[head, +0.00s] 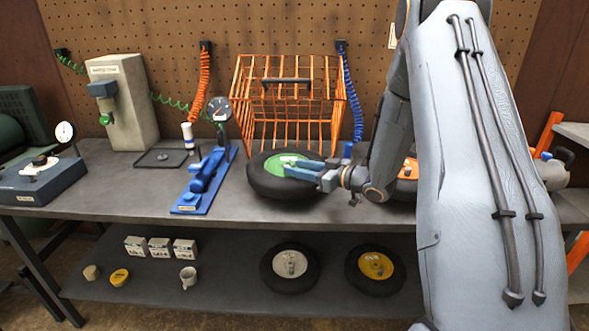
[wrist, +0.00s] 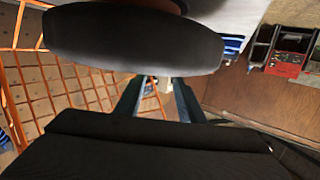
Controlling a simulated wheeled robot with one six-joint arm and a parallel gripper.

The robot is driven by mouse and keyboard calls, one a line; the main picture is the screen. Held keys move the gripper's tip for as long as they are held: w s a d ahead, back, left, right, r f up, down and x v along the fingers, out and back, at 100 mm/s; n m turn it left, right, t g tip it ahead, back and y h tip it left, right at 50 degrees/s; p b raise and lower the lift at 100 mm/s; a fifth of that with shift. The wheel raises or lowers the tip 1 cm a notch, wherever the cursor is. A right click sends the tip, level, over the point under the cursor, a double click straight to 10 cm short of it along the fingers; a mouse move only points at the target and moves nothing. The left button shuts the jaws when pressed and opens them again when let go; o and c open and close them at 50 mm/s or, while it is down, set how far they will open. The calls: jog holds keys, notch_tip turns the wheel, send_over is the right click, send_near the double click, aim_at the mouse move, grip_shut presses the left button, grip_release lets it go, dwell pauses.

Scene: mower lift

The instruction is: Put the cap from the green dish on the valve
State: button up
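A black wheel (head: 262,184) with a green dish-shaped hub (head: 284,161) lies flat on the bench. A small pale part sits at the hub's middle. My gripper (head: 294,168) reaches in from the right over this hub, its blue fingers apart. In the wrist view, the fingers (wrist: 157,84) also stand apart. A small pale thing shows near their tips, but I cannot tell whether it is between or beyond them. A dark tyre (wrist: 130,42) fills the top of that view. I cannot make out a cap or a valve for certain.
An orange wire cage (head: 290,100) stands behind the wheel. An orange-hubbed wheel (head: 409,169) is partly hidden by my arm. A blue tool (head: 205,180) with a gauge is at left. The lower shelf (head: 220,310) holds two wheels, boxes and a mug.

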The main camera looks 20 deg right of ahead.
jog(key=b+v, duration=0.1)
jog(key=v, duration=0.9)
